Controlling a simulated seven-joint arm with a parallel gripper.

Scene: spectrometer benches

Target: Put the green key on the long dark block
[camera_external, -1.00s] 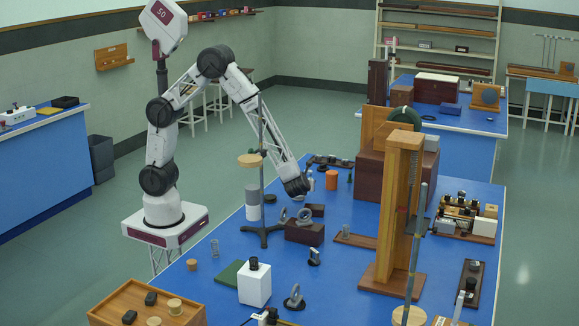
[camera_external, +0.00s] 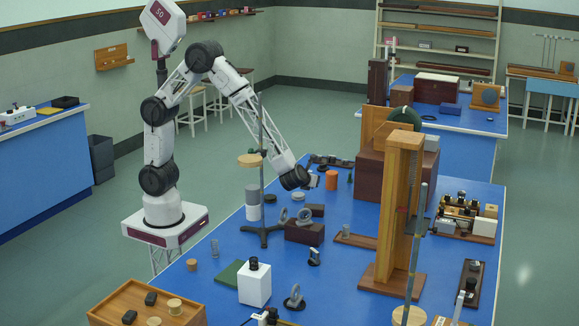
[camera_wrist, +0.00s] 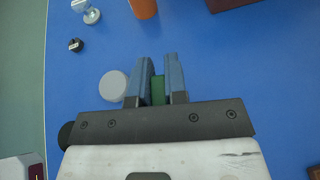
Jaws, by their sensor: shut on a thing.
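My gripper (camera_wrist: 160,75) is shut on the green key (camera_wrist: 158,90) in the wrist view. Only a small part of the key shows between the two blue-grey fingers. In the external view my gripper (camera_external: 312,182) is over the far left part of the blue table, left of an orange cylinder; the key cannot be made out there. A dark brown block (camera_external: 304,235) lies nearer on the table, below my gripper in the picture, with a smaller dark block (camera_external: 314,210) behind it. I cannot tell for certain which is the long dark block.
The orange cylinder (camera_external: 332,180) stands close to my gripper; it also shows in the wrist view (camera_wrist: 143,8). A pale grey disc (camera_wrist: 113,86) lies left of the fingers. A thin-rod stand (camera_external: 263,230) rises beside my forearm. A tall wooden frame (camera_external: 400,215) stands right.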

